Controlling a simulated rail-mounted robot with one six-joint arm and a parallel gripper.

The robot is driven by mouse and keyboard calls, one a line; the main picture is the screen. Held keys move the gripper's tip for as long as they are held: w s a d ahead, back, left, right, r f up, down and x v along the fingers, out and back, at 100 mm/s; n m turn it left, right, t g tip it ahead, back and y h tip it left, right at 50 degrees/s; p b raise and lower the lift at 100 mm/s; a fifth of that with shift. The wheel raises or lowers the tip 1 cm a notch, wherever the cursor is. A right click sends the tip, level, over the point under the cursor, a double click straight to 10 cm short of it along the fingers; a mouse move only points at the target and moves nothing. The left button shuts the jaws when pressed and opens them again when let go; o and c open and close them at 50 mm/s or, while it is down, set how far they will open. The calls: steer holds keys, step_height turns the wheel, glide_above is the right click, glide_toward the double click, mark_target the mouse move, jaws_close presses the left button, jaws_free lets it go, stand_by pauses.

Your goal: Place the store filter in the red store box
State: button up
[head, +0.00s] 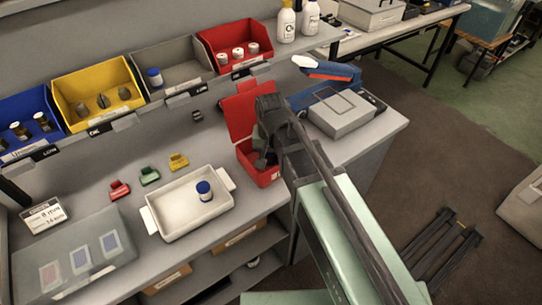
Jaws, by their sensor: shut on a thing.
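A red box (267,180) with its lid (238,116) raised stands on the bench, left of my arm. My gripper (261,158) points down into its open top, close to the inner walls. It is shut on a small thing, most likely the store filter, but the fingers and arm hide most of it. I cannot tell whether the held thing touches the box floor. My wrist and forearm cover the box's right side.
A white tray (170,229) holding a blue-capped bottle (204,191) sits left of the box. Red, green and yellow clips (179,161) lie behind it. A grey case (342,113) stands right. Blue, yellow, grey and red bins (236,48) line the shelf.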

steer(key=o, duration=0.9)
step_height(320, 180, up, 13)
steer(key=p, duration=1.3)
steer(key=s+d, duration=0.3)
steer(key=d, duration=0.4)
steer(key=s+d+n, duration=0.1)
steer(key=s+d, duration=0.2)
steer(key=d, duration=0.5)
steer(key=shift+s+d+f, duration=0.2)
steer(key=shift+s+f, duration=0.1)
steer(key=shift+f, duration=0.05)
